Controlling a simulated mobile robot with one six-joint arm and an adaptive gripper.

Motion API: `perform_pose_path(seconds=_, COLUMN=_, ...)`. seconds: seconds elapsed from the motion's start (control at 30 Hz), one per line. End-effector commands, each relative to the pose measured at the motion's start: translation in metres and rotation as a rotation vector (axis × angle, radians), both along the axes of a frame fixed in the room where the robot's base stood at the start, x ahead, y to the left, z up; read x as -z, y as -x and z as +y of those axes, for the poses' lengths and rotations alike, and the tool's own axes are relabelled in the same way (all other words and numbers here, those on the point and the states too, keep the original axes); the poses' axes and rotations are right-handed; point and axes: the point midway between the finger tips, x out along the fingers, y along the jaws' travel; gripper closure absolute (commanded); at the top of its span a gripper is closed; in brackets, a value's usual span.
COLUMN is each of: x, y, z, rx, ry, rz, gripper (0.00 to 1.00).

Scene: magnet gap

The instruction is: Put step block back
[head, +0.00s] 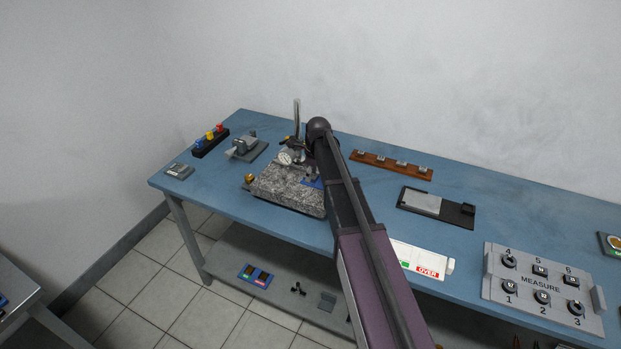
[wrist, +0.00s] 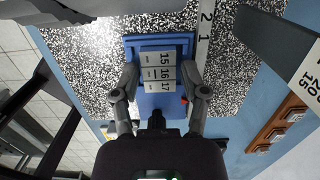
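A grey step block (wrist: 163,72), marked 15, 16 and 17, shows in the wrist view on or just over a blue holder (wrist: 131,42). In the head view the blue holder (head: 312,184) is mostly hidden by my arm, on the speckled granite plate (head: 285,190). My gripper (wrist: 161,78) has one finger on each side of the block, very near its sides. I cannot tell whether the fingers touch it. The head view hides the fingertips and the block behind my arm.
A dial gauge (head: 286,157) on an upright post (head: 297,115) stands close by. A wooden rack (head: 372,161), a dark tray (head: 455,214) and a MEASURE panel (head: 541,287) lie to the right. A grey clamp device (head: 244,146) stands left on the blue bench (head: 330,230).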

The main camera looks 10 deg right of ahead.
Motion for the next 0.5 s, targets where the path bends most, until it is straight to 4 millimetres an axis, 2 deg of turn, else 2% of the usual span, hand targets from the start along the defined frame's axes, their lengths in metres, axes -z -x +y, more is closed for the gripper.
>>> perform_pose_path(seconds=0.03, x=0.0000, y=0.0000, z=-0.0001, rx=0.000, ry=0.000, rz=0.000, gripper=0.74)
perform_pose_path(seconds=0.1, x=0.0000, y=0.0000, z=-0.0001, rx=0.000, ry=0.000, rz=0.000, gripper=0.94)
perform_pose_path(seconds=0.13, x=0.0000, y=0.0000, z=-0.0001, rx=0.000, ry=0.000, rz=0.000, gripper=1.00)
perform_pose_path(seconds=0.5, x=-0.0008, y=-0.0001, z=-0.0004, rx=0.000, ry=0.000, rz=0.000, gripper=1.00)
